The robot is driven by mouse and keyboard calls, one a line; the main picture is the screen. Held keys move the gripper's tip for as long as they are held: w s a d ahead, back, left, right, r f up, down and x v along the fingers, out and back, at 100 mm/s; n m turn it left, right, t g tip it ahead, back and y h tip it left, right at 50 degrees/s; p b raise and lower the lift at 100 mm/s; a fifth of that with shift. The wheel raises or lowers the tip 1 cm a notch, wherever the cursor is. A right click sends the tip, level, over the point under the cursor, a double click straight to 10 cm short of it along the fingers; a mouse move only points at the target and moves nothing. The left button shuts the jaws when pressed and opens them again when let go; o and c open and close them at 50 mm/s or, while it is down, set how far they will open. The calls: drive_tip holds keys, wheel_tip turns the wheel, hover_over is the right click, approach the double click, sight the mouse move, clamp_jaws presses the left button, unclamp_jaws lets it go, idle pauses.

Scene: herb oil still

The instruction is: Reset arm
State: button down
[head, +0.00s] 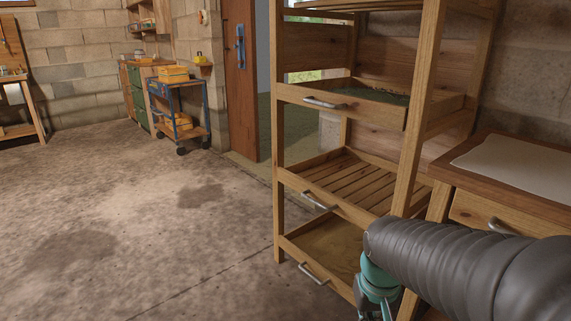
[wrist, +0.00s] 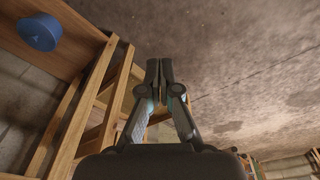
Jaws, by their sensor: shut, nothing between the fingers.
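My gripper (wrist: 159,72) is shut and empty in the wrist view, its two fingertips together over the bare floor. In the head view my dark sleeved arm reaches in from the lower right, and part of the teal wrist shows in front of the wooden rack. The fingertips are cut off or hidden at the bottom edge of the head view.
A wooden rack (head: 280,150) with pull-out trays stands close by the arm. A wooden cabinet (head: 470,212) with a pale top sheet (head: 520,165) is at right. A blue round object (wrist: 38,34) shows in the wrist view. A blue cart (head: 180,110) stands far back. The left floor (head: 120,220) is clear.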

drive_tip(key=s+r+t, duration=0.4)
drive_tip(key=s+r, duration=0.4)
drive_tip(key=shift+s, duration=0.2)
drive_tip(key=shift+r, duration=0.1)
idle(0.6)
